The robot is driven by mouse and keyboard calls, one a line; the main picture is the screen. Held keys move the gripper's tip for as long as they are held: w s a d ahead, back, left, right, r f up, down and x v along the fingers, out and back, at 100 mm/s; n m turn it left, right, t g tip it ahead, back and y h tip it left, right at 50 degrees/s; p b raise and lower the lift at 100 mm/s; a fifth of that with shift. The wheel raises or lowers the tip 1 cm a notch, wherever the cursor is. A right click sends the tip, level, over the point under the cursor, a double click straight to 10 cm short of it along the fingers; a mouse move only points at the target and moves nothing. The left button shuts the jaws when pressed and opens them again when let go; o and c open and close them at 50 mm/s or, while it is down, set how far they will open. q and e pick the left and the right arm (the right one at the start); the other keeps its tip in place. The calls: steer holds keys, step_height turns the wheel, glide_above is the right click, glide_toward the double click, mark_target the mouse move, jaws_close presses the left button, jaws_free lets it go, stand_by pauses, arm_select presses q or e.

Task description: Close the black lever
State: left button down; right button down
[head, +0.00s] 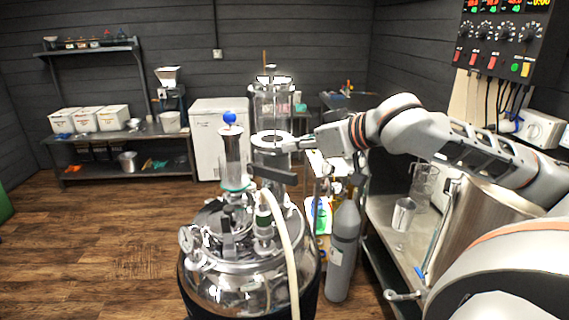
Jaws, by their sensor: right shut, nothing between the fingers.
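The black lever (287,173) is a dark bar above the lid of the shiny steel kettle (245,275). It lies roughly level and points to the right. My right gripper (296,143) comes in from the right and appears just above the lever in the picture. Its fingers are shut with nothing between them. I cannot tell how far apart in depth the fingertips and lever are, but I see no clear contact. My left gripper is out of view.
A blue-topped clear column (232,155) and a pale hose (284,235) rise from the kettle. A grey gas cylinder (344,250) stands to its right. A steel bench (385,215) with a jug is further right. Wooden floor lies free at left.

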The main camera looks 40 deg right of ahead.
mark_target(284, 172)
steer(key=shift+x, duration=1.55)
steer(key=shift+w+f, duration=0.1)
steer(key=shift+f, duration=0.3)
steer(key=shift+s+d+f, duration=0.1)
steer(key=shift+s+f, duration=0.05)
steer(key=shift+f, duration=0.6)
steer(key=shift+s+f, duration=0.2)
steer(key=shift+f, duration=0.75)
